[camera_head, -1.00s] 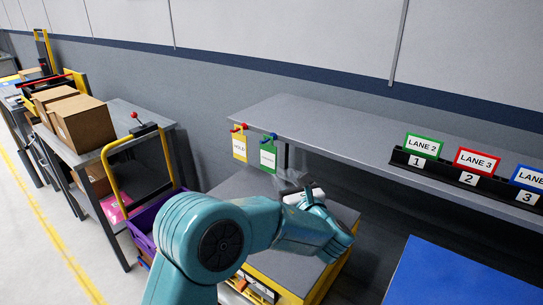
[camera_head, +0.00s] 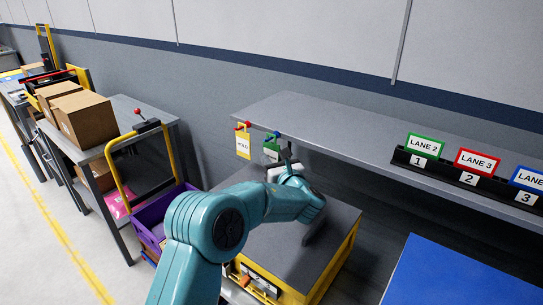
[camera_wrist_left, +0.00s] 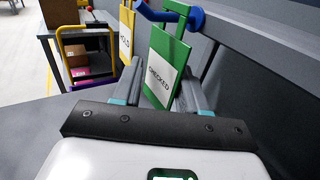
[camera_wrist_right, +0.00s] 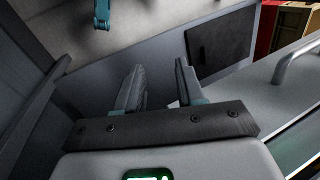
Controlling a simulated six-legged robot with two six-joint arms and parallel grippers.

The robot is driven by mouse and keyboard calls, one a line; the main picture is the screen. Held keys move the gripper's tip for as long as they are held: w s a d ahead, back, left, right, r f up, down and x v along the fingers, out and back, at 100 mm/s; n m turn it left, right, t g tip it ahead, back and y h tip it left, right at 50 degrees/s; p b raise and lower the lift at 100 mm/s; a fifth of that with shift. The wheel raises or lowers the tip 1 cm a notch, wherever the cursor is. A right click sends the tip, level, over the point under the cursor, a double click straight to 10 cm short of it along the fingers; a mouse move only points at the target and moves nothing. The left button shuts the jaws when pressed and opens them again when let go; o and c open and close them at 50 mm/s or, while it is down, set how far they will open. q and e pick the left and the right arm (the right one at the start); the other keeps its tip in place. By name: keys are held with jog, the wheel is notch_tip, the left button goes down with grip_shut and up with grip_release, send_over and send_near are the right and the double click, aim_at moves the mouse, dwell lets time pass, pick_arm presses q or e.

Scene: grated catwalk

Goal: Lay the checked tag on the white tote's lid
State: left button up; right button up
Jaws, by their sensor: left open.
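The green checked tag (camera_head: 270,152) hangs from a blue hook at the left end of the grey shelf. In the left wrist view the tag (camera_wrist_left: 165,62) hangs between the spread fingers of my left gripper (camera_wrist_left: 160,82), with its "CHECKED" label facing me. The left gripper is open; I cannot tell whether a finger touches the tag. In the head view my left gripper (camera_head: 284,163) covers part of the tag. My right gripper (camera_wrist_right: 160,82) is open and empty in the right wrist view. I cannot make out a white tote in the head view.
A yellow hold tag (camera_head: 243,145) hangs just left, on a red hook. The shelf (camera_head: 330,125) runs above a grey-topped yellow unit (camera_head: 325,240). Lane signs (camera_head: 477,162) stand on the shelf at right. A purple bin (camera_head: 155,220) and cart with boxes are at left.

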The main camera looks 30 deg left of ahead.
pick_arm(q)
jog(key=shift+c, duration=0.3)
grip_shut()
jog(key=shift+r, duration=0.35)
jog(key=shift+s, duration=0.1)
jog(key=shift+s+b, duration=0.55)
jog(key=shift+b, duration=0.1)
jog(key=shift+s, duration=0.1)
jog(key=shift+s, duration=0.2)
